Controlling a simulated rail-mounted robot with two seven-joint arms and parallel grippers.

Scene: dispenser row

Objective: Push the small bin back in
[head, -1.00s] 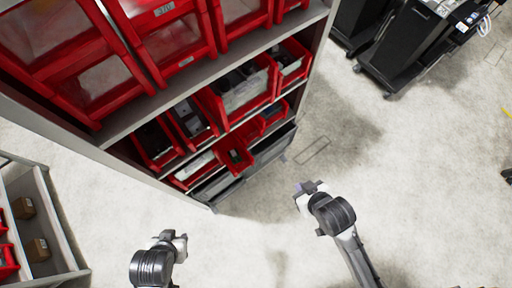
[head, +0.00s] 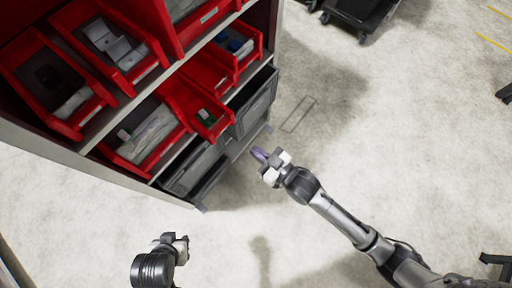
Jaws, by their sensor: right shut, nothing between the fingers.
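The small red bin (head: 217,130) sits on the lower shelf of the rack and sticks out past its neighbours. A small green and dark item (head: 207,117) lies in it. My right gripper (head: 260,155) is shut and empty, in front of the rack, to the right of and lower in the picture than the small bin. It appears apart from the bin. My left gripper (head: 175,238) shows at the bottom left, away from the rack; its fingers cannot be made out.
A wider red bin (head: 150,140) stands left of the small bin, and another red bin (head: 238,45) stands beyond it. Grey drawers (head: 257,105) lie at the bottom of the rack. A black cart (head: 362,12) stands at the back. The floor to the right is open.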

